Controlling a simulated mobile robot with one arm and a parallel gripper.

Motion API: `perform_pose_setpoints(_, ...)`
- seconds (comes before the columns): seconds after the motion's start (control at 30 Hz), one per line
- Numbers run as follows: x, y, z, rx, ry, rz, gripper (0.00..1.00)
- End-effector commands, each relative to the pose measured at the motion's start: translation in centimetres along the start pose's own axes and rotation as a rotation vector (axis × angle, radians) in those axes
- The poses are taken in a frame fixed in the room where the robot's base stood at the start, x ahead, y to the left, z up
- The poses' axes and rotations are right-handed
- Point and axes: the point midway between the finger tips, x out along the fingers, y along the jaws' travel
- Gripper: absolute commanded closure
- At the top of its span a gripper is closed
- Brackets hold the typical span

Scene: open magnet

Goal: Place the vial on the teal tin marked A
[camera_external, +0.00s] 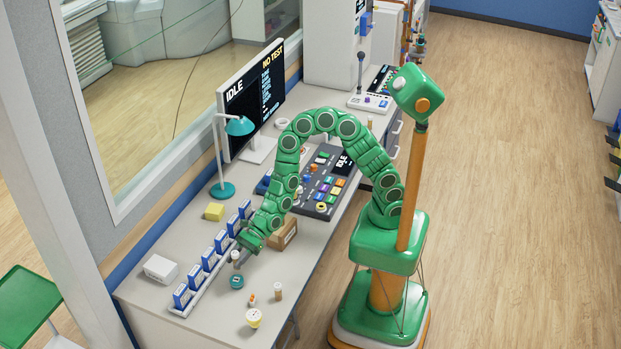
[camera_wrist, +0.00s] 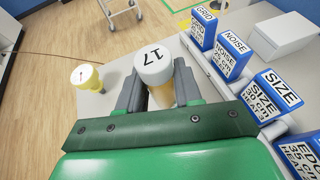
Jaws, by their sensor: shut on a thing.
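The vial (camera_wrist: 153,66) has a white cap marked 17 and an amber body. It stands between the two grey fingers of my gripper (camera_wrist: 158,88), which is shut on it. In the external view my gripper (camera_external: 243,247) points down over the bench, with the vial (camera_external: 236,257) at its tip. The teal tin (camera_external: 237,282) sits on the bench just in front of and below the vial, with a gap between them in the picture. Its mark is too small to read. The tin does not show in the wrist view.
A rack (camera_external: 205,278) of blue-and-white labelled boxes runs left of my gripper. A brown box (camera_external: 283,233) stands close on the right. Another capped vial (camera_external: 278,291), a small orange item (camera_external: 251,299) and a yellow gauge (camera_external: 253,318) stand near the front edge.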

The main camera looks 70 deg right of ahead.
Motion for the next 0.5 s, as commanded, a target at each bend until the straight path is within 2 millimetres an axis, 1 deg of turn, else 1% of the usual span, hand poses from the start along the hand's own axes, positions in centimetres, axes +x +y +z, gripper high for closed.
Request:
perform_pose_setpoints(0.03, -0.1, -1.0, -0.2, 0.001, 0.002, -0.006, 0.97)
perform_pose_setpoints(0.1, -0.2, -1.8, -0.4, 0.002, 0.005, -0.010, 0.97)
perform_pose_setpoints(0.17, -0.2, -2.1, -0.6, 0.002, 0.006, -0.011, 0.97)
perform_pose_setpoints(0.27, 0.0, -2.3, -1.2, 0.004, 0.007, -0.011, 0.97)
perform_pose_setpoints(0.5, 1.0, -2.2, -3.6, 0.005, 0.010, -0.011, 0.97)
